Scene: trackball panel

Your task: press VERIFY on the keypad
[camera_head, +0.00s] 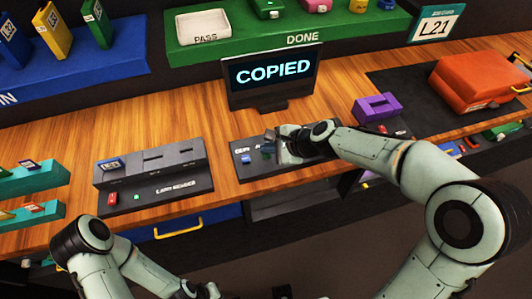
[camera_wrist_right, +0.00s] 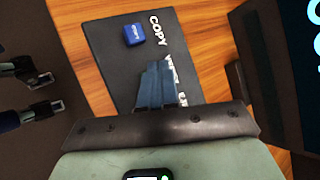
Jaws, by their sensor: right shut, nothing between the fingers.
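The dark keypad (camera_head: 243,171) lies on the wooden bench below a screen. In the right wrist view the keypad (camera_wrist_right: 107,62) shows a blue COPY button (camera_wrist_right: 132,35). The VERIFY label (camera_wrist_right: 174,68) is partly covered by my right fingers, and its button is hidden behind them. My right gripper (camera_head: 268,150) is over the keypad; its blue-grey fingers (camera_wrist_right: 157,72) are shut and empty, with their tips by the VERIFY label. I cannot tell whether they touch. My left arm is low in the head view, with its gripper at the bottom edge, its jaws unclear.
The screen (camera_head: 273,77) behind the keypad reads COPIED. A grey slotted block (camera_head: 150,165) stands to the left, and a purple block (camera_head: 376,107) and an orange case (camera_head: 478,82) to the right. A green DONE shelf (camera_head: 245,45) is behind. Bare wood lies around the keypad.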

